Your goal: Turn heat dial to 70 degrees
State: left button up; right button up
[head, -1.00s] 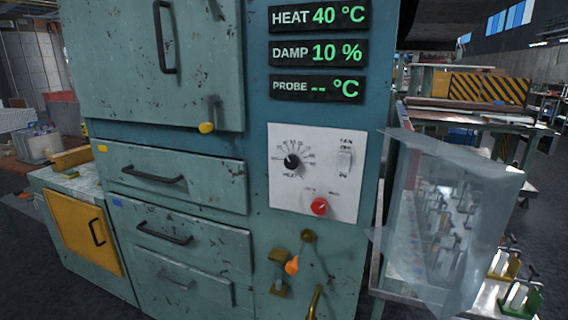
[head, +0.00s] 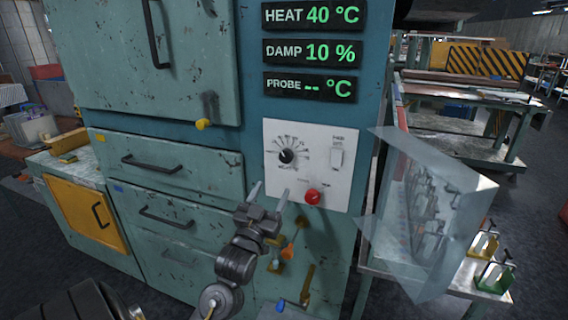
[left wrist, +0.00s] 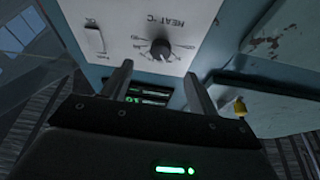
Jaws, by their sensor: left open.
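The heat dial is a black knob (head: 286,156) with a printed scale on a white control panel (head: 330,180) on the teal cabinet. It also shows in the left wrist view (left wrist: 161,49), marked HEAT °C. The heat display (head: 313,15) reads 40 °C. My left gripper (head: 270,191) is open and empty, in front of the panel, below and slightly left of the dial in the head view. In the left wrist view its two fingers (left wrist: 158,82) are spread, with the dial beyond them and between them. My right gripper is not in view.
A red knob (head: 312,196) and a white switch (head: 336,158) share the panel. A yellow-tipped handle (head: 203,124) sticks out from the upper door. An orange-handled valve (head: 289,250) is below the panel. A clear shield (head: 425,210) stands at the right.

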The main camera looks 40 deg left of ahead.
aim_at(285, 158)
pick_arm(q)
jog(key=shift+y, duration=0.3)
jog(key=p+x, duration=0.2)
jog(key=x, duration=0.3)
jog(key=r+p+x, duration=0.1)
jog(key=p+x, duration=0.1)
jog(key=x, duration=0.3)
jog(key=shift+s, duration=0.15)
jog(key=shift+w+a+r, duration=0.15)
jog(key=shift+w, duration=0.3)
jog(key=c, duration=1)
